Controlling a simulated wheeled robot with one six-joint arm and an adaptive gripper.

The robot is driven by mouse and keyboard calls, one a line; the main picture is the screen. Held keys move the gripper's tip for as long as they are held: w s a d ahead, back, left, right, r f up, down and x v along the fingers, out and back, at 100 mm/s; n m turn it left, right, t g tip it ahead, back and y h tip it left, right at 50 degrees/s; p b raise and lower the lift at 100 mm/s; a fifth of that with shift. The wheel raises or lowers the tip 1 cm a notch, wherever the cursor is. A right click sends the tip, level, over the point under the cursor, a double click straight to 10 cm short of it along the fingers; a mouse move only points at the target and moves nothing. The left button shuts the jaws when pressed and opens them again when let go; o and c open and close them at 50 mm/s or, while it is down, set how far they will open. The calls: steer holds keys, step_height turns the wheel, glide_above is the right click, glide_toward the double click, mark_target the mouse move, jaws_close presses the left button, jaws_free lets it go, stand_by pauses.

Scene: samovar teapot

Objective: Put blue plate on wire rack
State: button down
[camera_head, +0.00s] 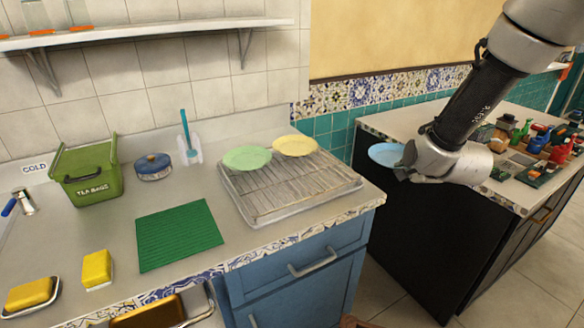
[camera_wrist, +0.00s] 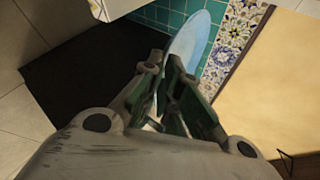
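The blue plate (camera_head: 386,154) is held in the air by my gripper (camera_head: 405,163), in front of the dark counter's left end. In the wrist view the plate (camera_wrist: 190,43) stands out from between the fingers of my gripper (camera_wrist: 172,75), which are shut on its edge. The wire rack (camera_head: 290,187) lies on the left counter, to the left of the plate and apart from it. A green plate (camera_head: 247,158) and a yellow plate (camera_head: 295,145) rest at the rack's back edge. The front of the rack is bare.
A green tea bags box (camera_head: 88,177), a blue tin (camera_head: 152,167), a green mat (camera_head: 178,234) and yellow sponges (camera_head: 97,269) sit on the left counter. A gap separates it from the dark counter (camera_head: 400,235), whose top holds several bottles and small items (camera_head: 540,140). A shelf (camera_head: 150,33) hangs above.

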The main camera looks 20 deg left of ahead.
steer(key=s+a+r+n+g+y, duration=0.1)
steer(key=s+a+r+n, duration=0.1)
steer(key=s+a, duration=0.35)
steer(key=s+a+r+n+g+y, duration=0.1)
steer(key=s+a+r, duration=0.15)
steer(key=a, duration=0.65)
steer(key=s+a+r+n+g+y, duration=0.1)
steer(key=s+a+r+n+y, duration=0.1)
steer(key=s+a, duration=0.4)
glide_toward(305, 190)
step_height(305, 190, up, 2)
steer(key=w+a, duration=0.3)
step_height(305, 190, down, 5)
steer(key=shift+s+r, duration=0.15)
steer(key=shift+r, duration=0.05)
steer(key=c, duration=1.9)
jaws_free()
steer(key=shift+d, duration=0.1)
steer(key=v, duration=1.2)
steer(key=shift+r, duration=0.2)
